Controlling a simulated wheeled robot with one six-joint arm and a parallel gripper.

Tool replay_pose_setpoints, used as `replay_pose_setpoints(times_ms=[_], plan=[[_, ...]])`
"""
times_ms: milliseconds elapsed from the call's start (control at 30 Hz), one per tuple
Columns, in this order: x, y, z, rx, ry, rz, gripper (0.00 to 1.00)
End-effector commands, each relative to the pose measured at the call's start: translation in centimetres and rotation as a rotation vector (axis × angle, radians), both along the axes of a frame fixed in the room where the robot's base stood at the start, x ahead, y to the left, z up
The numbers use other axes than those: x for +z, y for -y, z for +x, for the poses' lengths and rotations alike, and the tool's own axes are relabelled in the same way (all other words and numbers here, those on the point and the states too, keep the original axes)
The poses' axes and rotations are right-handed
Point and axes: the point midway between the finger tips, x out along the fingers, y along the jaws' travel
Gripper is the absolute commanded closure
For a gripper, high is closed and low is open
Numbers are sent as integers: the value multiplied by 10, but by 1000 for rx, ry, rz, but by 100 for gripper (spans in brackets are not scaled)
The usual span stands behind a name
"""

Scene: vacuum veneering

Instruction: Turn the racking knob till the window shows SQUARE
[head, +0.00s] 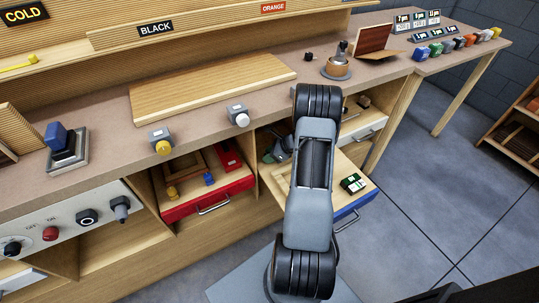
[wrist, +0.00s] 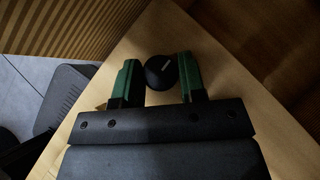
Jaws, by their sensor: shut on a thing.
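A dark round knob (wrist: 160,71) with a small pale mark on top stands on a light wooden surface in the wrist view. It sits between the two green fingertips of my gripper (wrist: 157,80), which is shut on it, one finger on each side. I take it for the racking knob. In the head view my arm reaches down past the bench front, and my gripper (head: 277,149) shows partly beside the arm, over an open drawer space. The knob is hidden there. I cannot make out a window or any word SQUARE in either view.
A pulled-out red drawer (head: 200,205) lies left of my arm. A panel with switches (head: 70,228) is at left. Open floor (head: 440,190) lies to the right.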

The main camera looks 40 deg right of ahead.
Motion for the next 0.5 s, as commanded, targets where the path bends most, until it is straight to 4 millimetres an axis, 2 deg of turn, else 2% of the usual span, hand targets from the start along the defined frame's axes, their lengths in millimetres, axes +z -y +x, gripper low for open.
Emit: replay_pose_setpoints(times_ms=[200,500], plan=[[0,1,1,158,1,1,86],[1,1,1,173,0,1,86]])
